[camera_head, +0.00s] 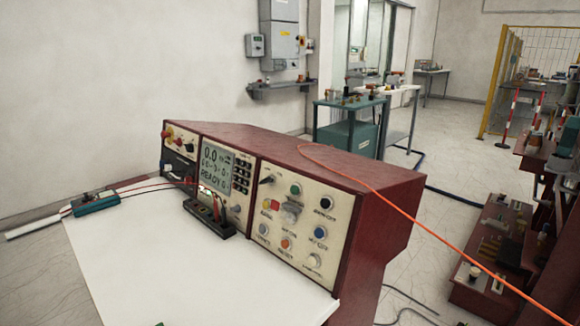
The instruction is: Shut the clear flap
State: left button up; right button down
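A small greyish, see-through piece that looks like the clear flap (291,210) is on the cream right-hand panel (309,255) of the red console. Neither of my grippers shows in this view.
The red console (372,205) stands on a white tabletop (190,275). A black device (209,216) and a teal box (95,202) with red leads lie before it. An orange cable (420,220) runs over the console's top toward the lower right.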

aim_at(274, 205)
jog(key=i+j+z, duration=0.45)
jog(key=i+j, duration=0.15)
jog(key=i+j+z, duration=0.45)
jog(key=i+j, duration=0.2)
jog(key=j, duration=0.15)
